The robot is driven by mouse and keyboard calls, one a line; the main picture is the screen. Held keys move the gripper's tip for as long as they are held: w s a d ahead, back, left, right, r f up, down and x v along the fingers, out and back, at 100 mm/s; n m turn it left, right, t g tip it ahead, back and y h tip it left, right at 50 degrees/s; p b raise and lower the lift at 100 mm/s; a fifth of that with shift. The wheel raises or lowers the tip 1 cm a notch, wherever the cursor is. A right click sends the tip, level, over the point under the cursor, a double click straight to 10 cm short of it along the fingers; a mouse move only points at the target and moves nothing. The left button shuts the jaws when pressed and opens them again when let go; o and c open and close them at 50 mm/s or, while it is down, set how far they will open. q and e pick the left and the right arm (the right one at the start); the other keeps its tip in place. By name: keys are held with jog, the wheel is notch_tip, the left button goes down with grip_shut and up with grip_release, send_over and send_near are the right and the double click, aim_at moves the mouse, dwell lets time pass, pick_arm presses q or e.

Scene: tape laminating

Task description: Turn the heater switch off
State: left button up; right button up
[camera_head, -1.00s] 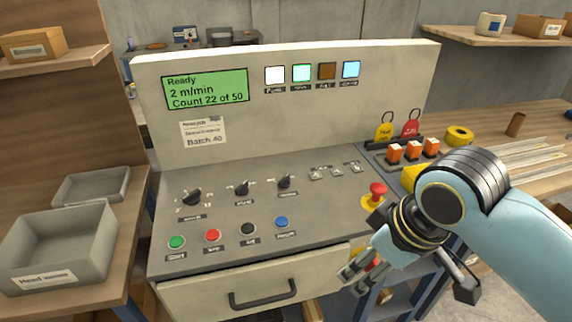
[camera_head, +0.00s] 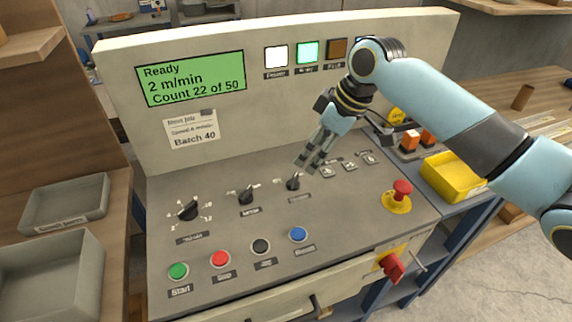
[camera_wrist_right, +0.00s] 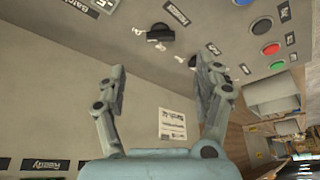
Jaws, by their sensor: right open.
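The grey control panel (camera_head: 270,220) has three black rotary knobs: a left one (camera_head: 188,209), a middle one (camera_head: 247,196) and a right one (camera_head: 293,183). Several small switches, among them one at the near end of the row (camera_head: 327,171), sit to their right. The labels are too small to tell which is the heater switch. My right gripper (camera_head: 305,166) is over the panel, fingers pointing down, just above and beside the right knob. In the right wrist view its fingers (camera_wrist_right: 165,85) are spread and empty, with a dark knob (camera_wrist_right: 160,33) beyond them. My left gripper is not in view.
A row of push buttons, green (camera_head: 178,270) through blue (camera_head: 298,235), lies along the panel's front. A red emergency stop (camera_head: 402,190) is at the right, near a yellow bin (camera_head: 452,177). The display (camera_head: 191,80) reads Ready, 2 m/min, Count 22 of 50.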

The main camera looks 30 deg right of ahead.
send_over(295, 179)
jog(key=s+d, duration=0.1)
jog(key=s, duration=0.1)
notch_tip(295, 179, down, 5)
jog(key=shift+f, duration=0.1)
jog(key=x, duration=0.3)
jog(key=shift+w, duration=0.15)
jog(key=shift+w+a+f, duration=0.1)
jog(key=shift+w+f, duration=0.1)
jog(key=shift+f, duration=0.65)
jog(key=shift+c, duration=0.2)
jog(key=c, duration=0.4)
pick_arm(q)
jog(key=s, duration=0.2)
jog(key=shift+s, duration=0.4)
pick_arm(e)
jog(key=c, duration=0.7)
